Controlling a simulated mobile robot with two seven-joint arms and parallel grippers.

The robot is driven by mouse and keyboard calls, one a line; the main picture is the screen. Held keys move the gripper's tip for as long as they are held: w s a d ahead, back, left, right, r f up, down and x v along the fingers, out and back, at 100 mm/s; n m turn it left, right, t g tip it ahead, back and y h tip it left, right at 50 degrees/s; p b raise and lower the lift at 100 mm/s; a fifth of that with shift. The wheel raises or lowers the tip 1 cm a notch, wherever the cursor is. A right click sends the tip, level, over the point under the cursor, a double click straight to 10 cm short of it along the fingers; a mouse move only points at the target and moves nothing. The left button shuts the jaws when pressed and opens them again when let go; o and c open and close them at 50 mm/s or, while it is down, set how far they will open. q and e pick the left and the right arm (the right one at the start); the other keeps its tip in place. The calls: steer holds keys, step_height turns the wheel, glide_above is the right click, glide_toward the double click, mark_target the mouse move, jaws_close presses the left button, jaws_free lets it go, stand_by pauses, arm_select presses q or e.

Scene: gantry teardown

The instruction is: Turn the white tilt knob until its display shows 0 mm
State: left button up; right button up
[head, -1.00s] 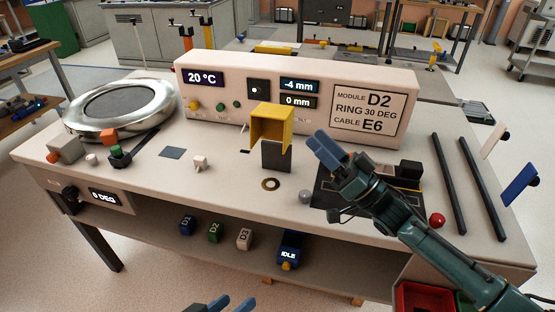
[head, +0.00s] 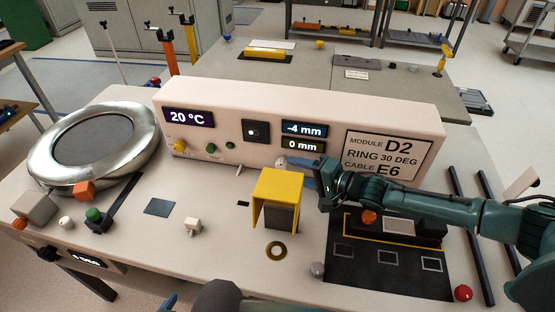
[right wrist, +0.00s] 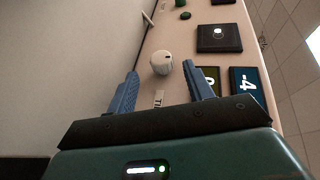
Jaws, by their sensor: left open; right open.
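The white tilt knob (right wrist: 162,63) sticks out of the front of the pale console and shows in the right wrist view, with a partly hidden label beside it. In the head view it is a small pale shape (head: 282,162) by my fingertips. My right gripper (head: 296,166) is open, its two blue fingers (right wrist: 160,72) on either side of the knob, near their tips; I see no contact. The upper display (head: 304,129) reads -4 mm and the lower display (head: 303,146) reads 0 mm. Of my left gripper (head: 168,302), only a blue fingertip shows at the bottom edge.
A yellow hood (head: 277,184) stands just below my right gripper. A black board (head: 385,275) lies under my right arm. The console (head: 240,105) also has a 20 °C display (head: 188,118) and small coloured knobs. A round metal ring (head: 60,180) stands at the left.

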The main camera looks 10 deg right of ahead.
mark_target(283, 166)
steer(key=shift+x, duration=2.8)
steer(key=shift+c, duration=0.4)
steer(key=c, duration=0.9)
steer(key=shift+f+t+y+b, duration=0.25)
steer(key=shift+t+y+b, duration=0.05)
steer(key=shift+b, duration=1)
steer(key=shift+r+y, duration=0.25)
steer(key=shift+y, duration=0.05)
steer(key=o, duration=0.7)
arm_select(q)
steer(key=shift+w+d+f, duration=0.1)
steer(key=shift+d+f, duration=0.15)
steer(key=shift+d, duration=0.15)
arm_select(e)
steer(key=shift+o, duration=1.4)
